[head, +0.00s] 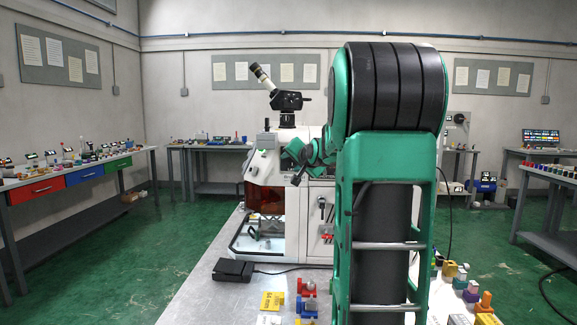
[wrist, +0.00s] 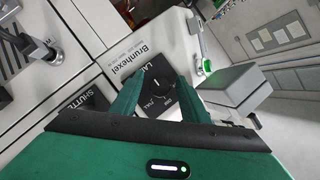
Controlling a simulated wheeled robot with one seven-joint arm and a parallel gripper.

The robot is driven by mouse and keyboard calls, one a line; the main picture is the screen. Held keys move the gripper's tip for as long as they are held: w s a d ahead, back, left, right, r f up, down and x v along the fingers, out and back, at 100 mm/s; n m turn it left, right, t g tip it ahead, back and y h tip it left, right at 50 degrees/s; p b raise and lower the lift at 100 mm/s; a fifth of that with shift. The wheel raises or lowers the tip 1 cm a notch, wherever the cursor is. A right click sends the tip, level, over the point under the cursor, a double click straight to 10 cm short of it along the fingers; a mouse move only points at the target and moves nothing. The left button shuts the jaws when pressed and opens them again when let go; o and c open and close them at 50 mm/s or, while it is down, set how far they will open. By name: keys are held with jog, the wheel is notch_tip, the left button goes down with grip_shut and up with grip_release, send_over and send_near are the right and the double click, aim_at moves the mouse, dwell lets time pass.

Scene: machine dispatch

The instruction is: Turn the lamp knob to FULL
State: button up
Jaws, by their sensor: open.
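The lamp knob (wrist: 157,83) is a small dark round knob with a white pointer mark. It sits on a dark label plate on the white machine, with lettering partly readable as "LA", "DIM" and "FULL". My gripper (wrist: 155,76) is open, with its green fingers on either side of the knob in the wrist view. I cannot tell whether the fingers touch it. The exact setting of the pointer is too small to tell. In the head view my gripper (head: 298,172) is at the machine front (head: 265,165), and my arm hides the knob.
A "SHUTTER" label (wrist: 78,104) and a green-lit button (wrist: 206,66) flank the knob plate. The machine carries a microscope-like eyepiece (head: 262,76) on top. A black pedal (head: 233,270) and several small coloured parts lie on the table. A bench (head: 60,182) stands at left.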

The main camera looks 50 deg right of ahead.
jog(key=shift+w+d+f, duration=0.1)
jog(key=shift+w, duration=0.05)
jog(key=c, duration=1)
jog(key=m+t, duration=0.3)
jog(key=m, duration=0.1)
jog(key=shift+m, duration=0.4)
jog(key=m+t, duration=0.1)
jog(key=m, duration=0.1)
jog(key=m+t+h, duration=0.1)
jog(key=m, duration=0.2)
jog(key=shift+m, duration=0.4)
